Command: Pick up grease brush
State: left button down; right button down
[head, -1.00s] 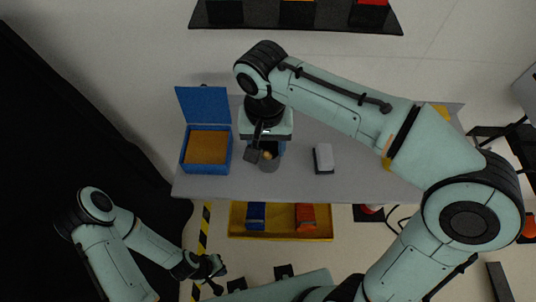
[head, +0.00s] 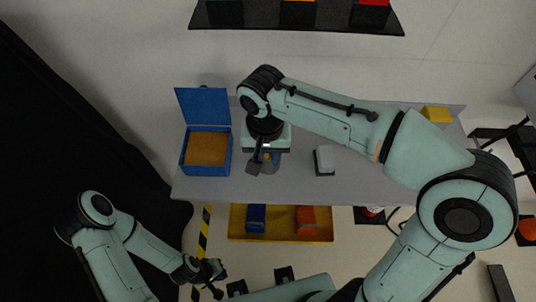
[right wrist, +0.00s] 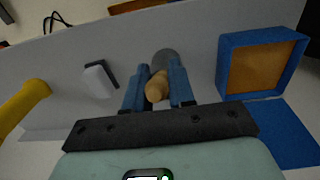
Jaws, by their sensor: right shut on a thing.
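The grease brush shows in the right wrist view as a rounded tan wooden handle (right wrist: 155,88) between the blue fingers of my right gripper (right wrist: 157,92). The gripper is shut on this handle. A grey cylindrical cup (right wrist: 164,57) is right behind the handle; the brush's other end is hidden, and I cannot tell how far it sits in the cup. In the head view my right gripper (head: 268,160) is over the grey table (head: 300,185), and my wrist mostly covers the brush. My left gripper (head: 212,277) is low at the left, off the table, with its fingers apart and empty.
An open blue box (head: 186,165) with a brown inside stands left of my right gripper. A white-and-dark block (head: 324,160) lies to its right. A yellow object (head: 436,114) is at the table's right end. A yellow tray (head: 280,238) with blue and red items is below.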

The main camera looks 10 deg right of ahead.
jog(key=shift+r, duration=0.1)
